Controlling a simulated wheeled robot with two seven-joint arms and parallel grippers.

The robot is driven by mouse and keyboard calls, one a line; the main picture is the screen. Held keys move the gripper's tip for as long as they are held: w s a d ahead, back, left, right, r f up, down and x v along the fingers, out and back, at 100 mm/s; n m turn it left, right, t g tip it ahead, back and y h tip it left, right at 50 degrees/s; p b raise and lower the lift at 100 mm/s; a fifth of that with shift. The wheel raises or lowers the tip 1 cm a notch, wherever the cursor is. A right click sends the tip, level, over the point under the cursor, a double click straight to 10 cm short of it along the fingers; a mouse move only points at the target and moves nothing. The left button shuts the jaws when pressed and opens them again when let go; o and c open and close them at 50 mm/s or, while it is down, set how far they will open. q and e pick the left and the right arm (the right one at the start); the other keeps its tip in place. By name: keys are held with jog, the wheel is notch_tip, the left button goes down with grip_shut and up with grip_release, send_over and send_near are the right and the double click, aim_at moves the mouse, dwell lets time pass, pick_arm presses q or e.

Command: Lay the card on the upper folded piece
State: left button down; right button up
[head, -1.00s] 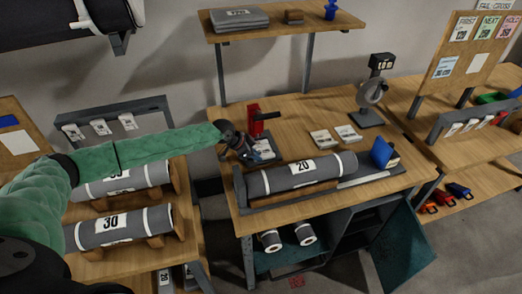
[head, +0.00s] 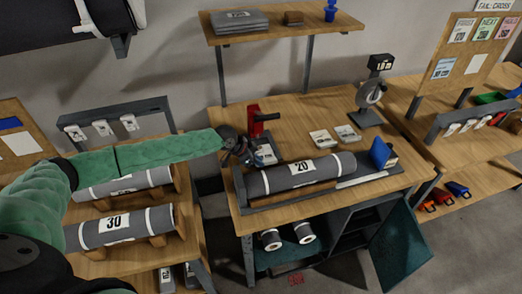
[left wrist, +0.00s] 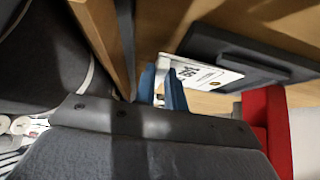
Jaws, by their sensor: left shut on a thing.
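The white card (head: 265,154) with black print is near the back left of the middle bench, at my left gripper (head: 243,154). In the left wrist view, the gripper's blue fingertips (left wrist: 163,90) are shut on the near edge of the card (left wrist: 208,75). A dark grey flat block (left wrist: 250,58) lies right beside or under the card; I cannot tell whether they touch. My right gripper is not in view.
A grey roll marked 20 (head: 301,173) lies in front of the gripper. A red tool (head: 256,124) stands close behind the card. Two small card stacks (head: 322,140) lie to the right. A brown block (head: 293,19) and a blue item (head: 330,10) share the shelf.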

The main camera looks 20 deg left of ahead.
pick_arm(q)
jog(key=shift+r, duration=0.2)
jog(key=shift+r+p, duration=1.6)
jog(key=shift+r, duration=0.75)
